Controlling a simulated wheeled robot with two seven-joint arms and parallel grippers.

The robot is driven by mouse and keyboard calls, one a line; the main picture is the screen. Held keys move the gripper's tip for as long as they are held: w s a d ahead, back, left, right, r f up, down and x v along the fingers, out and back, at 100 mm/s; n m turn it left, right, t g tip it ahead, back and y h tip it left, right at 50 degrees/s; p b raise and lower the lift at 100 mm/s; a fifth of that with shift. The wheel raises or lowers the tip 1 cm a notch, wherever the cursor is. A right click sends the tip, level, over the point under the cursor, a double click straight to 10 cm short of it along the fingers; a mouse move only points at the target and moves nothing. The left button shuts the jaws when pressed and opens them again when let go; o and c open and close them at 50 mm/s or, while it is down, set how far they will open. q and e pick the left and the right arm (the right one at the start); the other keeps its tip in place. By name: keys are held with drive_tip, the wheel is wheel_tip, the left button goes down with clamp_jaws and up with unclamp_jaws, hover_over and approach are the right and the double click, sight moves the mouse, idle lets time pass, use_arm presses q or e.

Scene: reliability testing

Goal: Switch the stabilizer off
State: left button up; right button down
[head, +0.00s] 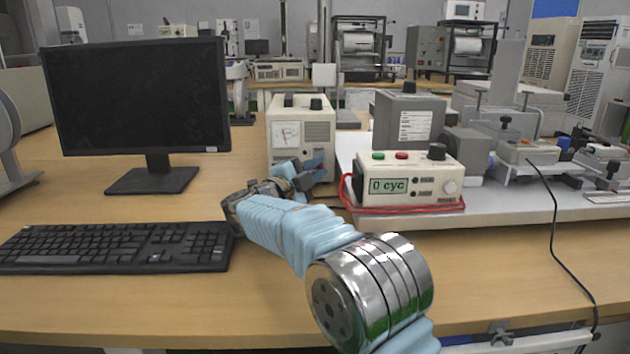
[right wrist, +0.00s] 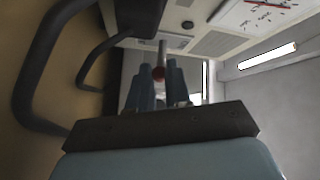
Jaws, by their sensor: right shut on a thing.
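Which way the lever is thrown cannot be told. My left gripper is not in view.
A monitor (head: 140,95) and keyboard (head: 115,247) are on the left. A counter box (head: 410,187) reading "0 cyc", with a red cable, stands on a grey platform (head: 510,208) close right of my gripper. Clear desk lies in front.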

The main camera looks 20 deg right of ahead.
drive_tip(key=shift+f, duration=0.15)
drive_tip(key=c, duration=1.1)
unclamp_jaws()
drive_tip(key=shift+o, duration=0.2)
drive_tip(key=shift+r, duration=0.4)
wheel_tip(320, 180, up, 3)
drive_tip(key=shift+p, duration=0.45)
drive_tip(key=s+a+r, duration=0.2)
drive_tip(key=s+r, duration=0.2)
drive_tip(key=s, duration=0.2)
drive_tip(key=s+a+r, duration=0.3)
drive_tip(key=s+r, duration=0.2)
drive_tip(key=s, duration=0.2)
drive_tip(key=shift+r, duration=0.15)
drive_tip(key=shift+s+d, duration=0.1)
